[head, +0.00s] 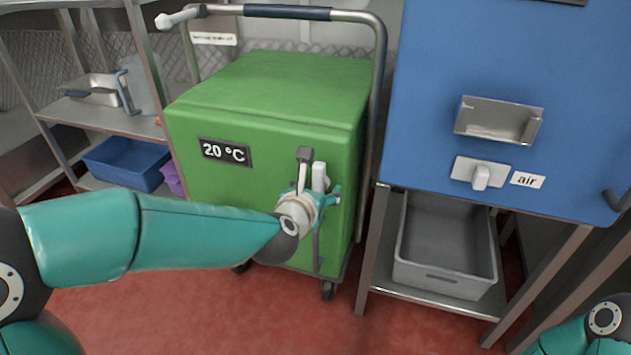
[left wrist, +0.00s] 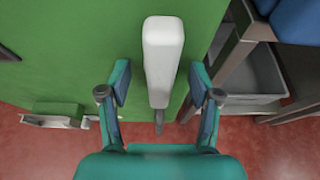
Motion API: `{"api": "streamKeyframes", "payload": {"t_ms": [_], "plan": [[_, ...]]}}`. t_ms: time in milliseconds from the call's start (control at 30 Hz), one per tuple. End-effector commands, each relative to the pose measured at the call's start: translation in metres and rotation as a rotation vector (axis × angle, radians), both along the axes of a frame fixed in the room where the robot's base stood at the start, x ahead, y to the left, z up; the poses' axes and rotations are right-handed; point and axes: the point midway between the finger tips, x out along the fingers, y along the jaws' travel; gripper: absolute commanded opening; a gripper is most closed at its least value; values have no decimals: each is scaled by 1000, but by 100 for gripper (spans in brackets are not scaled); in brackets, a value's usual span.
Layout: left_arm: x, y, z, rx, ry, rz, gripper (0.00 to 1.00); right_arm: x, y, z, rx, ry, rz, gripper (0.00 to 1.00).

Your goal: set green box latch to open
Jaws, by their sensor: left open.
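The green box (head: 270,92) stands on a wheeled cart, with a "20 °C" display on its front. In the left wrist view the white handle (left wrist: 163,62) stands upright between the two open fingers (left wrist: 158,82), with gaps on both sides. My right gripper is out of view; only part of my right arm shows at the lower right.
A blue cabinet (head: 450,60) with an "air" switch (head: 481,175) stands at the right, above a grey bin (head: 445,265) on a lower shelf. A metal rack with a blue crate (head: 125,162) is at the left. Red floor is clear in front.

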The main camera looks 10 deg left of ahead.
Motion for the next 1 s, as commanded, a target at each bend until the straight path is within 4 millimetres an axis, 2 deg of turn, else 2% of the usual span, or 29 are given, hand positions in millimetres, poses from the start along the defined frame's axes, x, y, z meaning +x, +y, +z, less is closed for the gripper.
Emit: {"api": "streamKeyframes", "payload": {"t_ms": [167,633,1000], "plan": [[-11,0,6,-1,-3,-1,63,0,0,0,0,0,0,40],[-60,3,26,0,-1,-2,63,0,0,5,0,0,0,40],[-64,3,27,1,-1,-2,63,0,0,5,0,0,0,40]]}}
